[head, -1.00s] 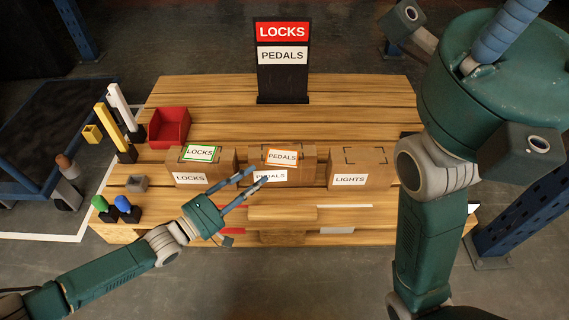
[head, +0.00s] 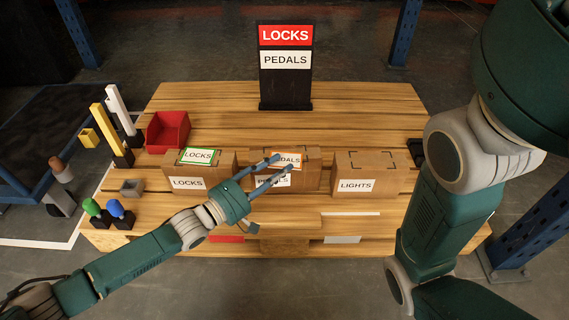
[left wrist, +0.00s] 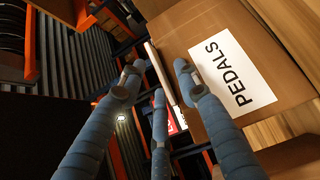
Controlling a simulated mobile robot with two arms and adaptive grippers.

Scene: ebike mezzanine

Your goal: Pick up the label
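A white PEDALS label with an orange border (head: 288,159) lies on top of the middle cardboard box (head: 312,171). A plain white PEDALS label (left wrist: 235,75) is on that box's front; in the head view my fingers partly cover it. A LOCKS label with a green border (head: 198,156) lies on the left box, which has a white LOCKS label (head: 187,183) in front. My left gripper (head: 284,164) is open and empty in front of the middle box. Its spread fingers (left wrist: 158,72) also show in the left wrist view; contact with the box cannot be told. My right gripper is out of view.
A right box bears a LIGHTS label (head: 356,186). A black stand with LOCKS and PEDALS signs (head: 285,66) is at the back of the wooden table (head: 210,100). A red bin (head: 168,131) and yellow and white posts stand left. The wood behind the boxes is mostly clear.

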